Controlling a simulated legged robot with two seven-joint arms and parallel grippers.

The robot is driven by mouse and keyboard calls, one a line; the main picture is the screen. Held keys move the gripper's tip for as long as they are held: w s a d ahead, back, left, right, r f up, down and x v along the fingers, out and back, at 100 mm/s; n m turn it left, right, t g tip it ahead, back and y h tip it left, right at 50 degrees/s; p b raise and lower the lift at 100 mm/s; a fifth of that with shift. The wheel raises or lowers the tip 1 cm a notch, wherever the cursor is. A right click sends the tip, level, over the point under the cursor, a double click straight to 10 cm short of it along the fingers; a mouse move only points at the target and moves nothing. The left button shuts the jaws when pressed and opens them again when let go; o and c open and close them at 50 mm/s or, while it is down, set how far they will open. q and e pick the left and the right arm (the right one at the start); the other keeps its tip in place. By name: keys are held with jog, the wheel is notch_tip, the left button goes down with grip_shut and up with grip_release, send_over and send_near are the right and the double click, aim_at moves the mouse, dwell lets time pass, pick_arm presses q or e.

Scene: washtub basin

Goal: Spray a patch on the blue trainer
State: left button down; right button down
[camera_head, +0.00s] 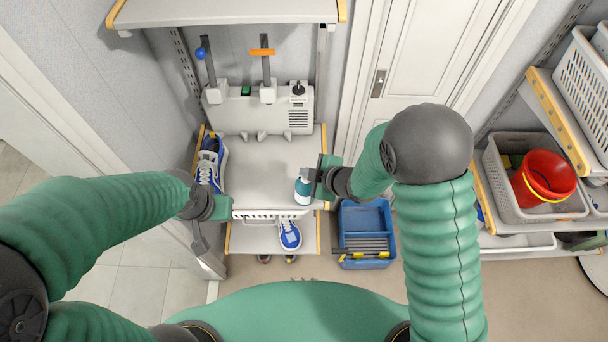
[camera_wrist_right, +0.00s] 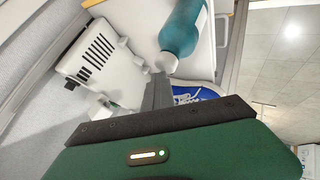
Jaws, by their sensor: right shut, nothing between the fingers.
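A blue trainer (camera_head: 210,168) with white sole and laces rests at the left end of the middle shelf, with another shoe partly behind it. A second blue trainer (camera_head: 289,234) is on the lower shelf. A teal bottle (camera_head: 303,190) with a white top is at the front right of the middle shelf. My right gripper (camera_head: 320,178) is just right of it, shut and empty; in the right wrist view its fingers (camera_wrist_right: 158,92) are close to the bottle (camera_wrist_right: 184,30). My left gripper (camera_head: 201,240) hangs at the shelf's front left; its jaws are unclear.
A white machine (camera_head: 260,112) with two upright posts stands at the back of the middle shelf (camera_head: 265,165). A blue divided crate (camera_head: 366,220) is on the floor right of the shelves. A grey basket (camera_head: 500,175) with a red bucket (camera_head: 545,172) is at the far right.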

jog(key=shift+r, duration=0.45)
notch_tip(320, 180, up, 6)
jog(key=p, duration=0.5)
jog(key=shift+f, duration=0.15)
jog(key=shift+w, duration=0.1)
dwell(1.9)
